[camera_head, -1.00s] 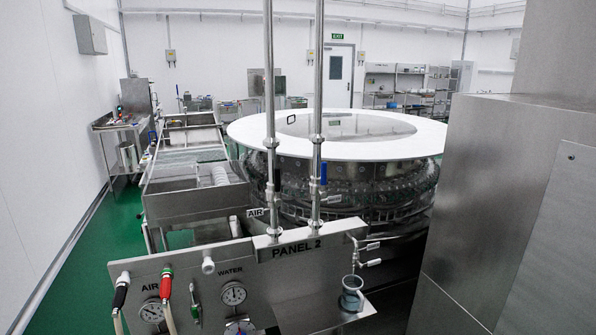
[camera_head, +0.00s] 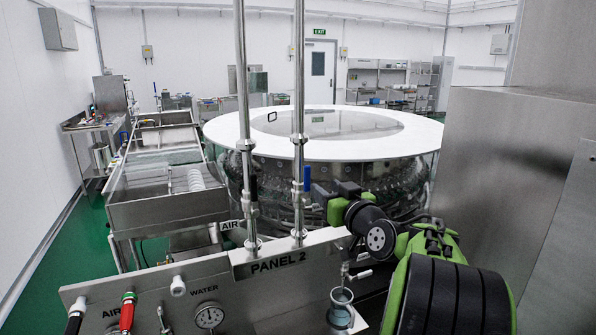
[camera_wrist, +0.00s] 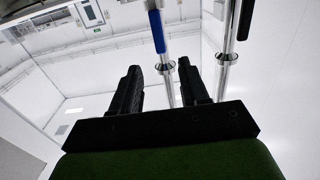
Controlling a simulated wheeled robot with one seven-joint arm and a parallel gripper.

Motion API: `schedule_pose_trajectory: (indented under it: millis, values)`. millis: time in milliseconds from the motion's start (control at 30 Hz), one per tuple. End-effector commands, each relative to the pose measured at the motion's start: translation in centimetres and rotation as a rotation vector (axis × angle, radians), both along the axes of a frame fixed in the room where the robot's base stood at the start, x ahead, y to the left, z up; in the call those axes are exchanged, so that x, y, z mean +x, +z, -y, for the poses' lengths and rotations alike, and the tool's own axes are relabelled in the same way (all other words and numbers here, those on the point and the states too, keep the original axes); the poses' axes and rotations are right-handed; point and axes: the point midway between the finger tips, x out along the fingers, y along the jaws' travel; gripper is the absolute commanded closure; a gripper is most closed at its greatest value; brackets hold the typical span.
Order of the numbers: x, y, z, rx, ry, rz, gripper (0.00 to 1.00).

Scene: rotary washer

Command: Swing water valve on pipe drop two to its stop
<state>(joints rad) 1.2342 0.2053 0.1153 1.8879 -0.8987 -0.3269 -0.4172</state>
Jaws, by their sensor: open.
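The water valve's blue handle (camera_head: 307,179) stands upright along the right-hand vertical pipe (camera_head: 299,120) above Panel 2. It also shows in the wrist view (camera_wrist: 157,31), beside its pipe with a collar below it. My gripper (camera_head: 314,198) comes in from the right, with its fingertips close to the right-hand pipe, near the level of the handle's lower end. In the wrist view the black fingers (camera_wrist: 158,68) are spread apart and empty. The pipe appears between them, and the handle lies beyond their tips. I cannot tell any contact with the pipe.
The left pipe (camera_head: 242,110) carries a dark handle (camera_head: 253,188), with an AIR label beside it. Panel 2 (camera_head: 215,285) holds gauges and hoses below. A cup (camera_head: 340,308) hangs at its right end. The round washer (camera_head: 330,128) stands behind; a steel cabinet (camera_head: 500,180) is at right.

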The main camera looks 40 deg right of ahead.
Motion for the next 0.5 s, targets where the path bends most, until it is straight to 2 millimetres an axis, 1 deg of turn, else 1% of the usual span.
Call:
schedule_pose_trajectory:
  millis: [33,300,400,500]
  values:
    - [1.4,0.2,0.2,0.003,0.006,0.000,0.55]
    - [7.8,0.3,2.1,0.003,0.005,0.000,0.55]
    - [9.5,0.2,2.6,0.002,0.003,-0.001,0.55]
    - [10.5,0.2,3.0,0.002,0.001,-0.001,0.55]
